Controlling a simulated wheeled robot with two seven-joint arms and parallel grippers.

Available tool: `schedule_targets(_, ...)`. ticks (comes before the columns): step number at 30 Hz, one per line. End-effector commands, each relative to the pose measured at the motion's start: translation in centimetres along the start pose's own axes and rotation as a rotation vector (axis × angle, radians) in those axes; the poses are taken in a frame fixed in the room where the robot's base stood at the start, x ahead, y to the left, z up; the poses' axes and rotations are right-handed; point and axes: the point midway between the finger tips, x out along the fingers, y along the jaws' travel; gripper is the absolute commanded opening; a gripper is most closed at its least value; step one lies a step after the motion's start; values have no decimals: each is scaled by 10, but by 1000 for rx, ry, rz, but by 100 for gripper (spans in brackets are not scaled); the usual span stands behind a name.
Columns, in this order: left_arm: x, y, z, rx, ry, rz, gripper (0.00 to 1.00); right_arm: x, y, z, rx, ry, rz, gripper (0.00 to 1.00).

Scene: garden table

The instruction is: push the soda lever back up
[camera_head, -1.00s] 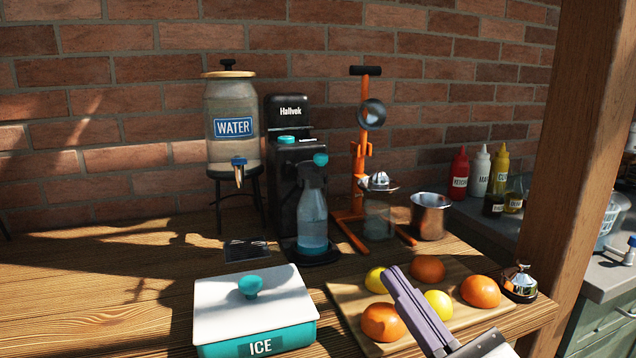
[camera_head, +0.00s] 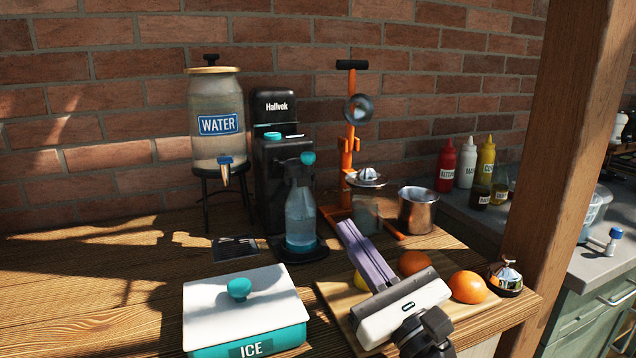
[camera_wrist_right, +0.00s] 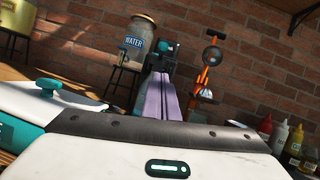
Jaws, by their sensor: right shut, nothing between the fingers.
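In the right wrist view the fingers cover much of the machine (camera_wrist_right: 170,55). My left gripper is not in view.
An orange citrus press (camera_head: 347,150) and a metal cup (camera_head: 418,210) stand right of the machine. A water dispenser (camera_head: 217,130) is to its left. The ICE box (camera_head: 245,300) is in front. A board with fruit (camera_head: 335,300) lies under my right arm.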

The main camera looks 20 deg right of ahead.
Motion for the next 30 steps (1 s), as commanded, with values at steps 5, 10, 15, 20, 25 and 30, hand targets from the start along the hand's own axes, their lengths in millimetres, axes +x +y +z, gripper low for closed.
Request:
schedule_targets(5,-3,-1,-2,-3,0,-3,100,42,0,3,1,-3,1,0)
schedule_targets(10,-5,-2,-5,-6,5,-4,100,77,0,2,0,-3,0,0)
schedule_targets(15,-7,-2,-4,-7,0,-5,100,102,0,1,-1,-1,1,0)
schedule_targets(20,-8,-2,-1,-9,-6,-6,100,114,0,0,1,-1,1,0)
schedule_targets(25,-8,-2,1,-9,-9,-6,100,116,0,0,0,0,0,0)
schedule_targets(30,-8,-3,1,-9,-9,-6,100,116,0,0,0,0,0,0)
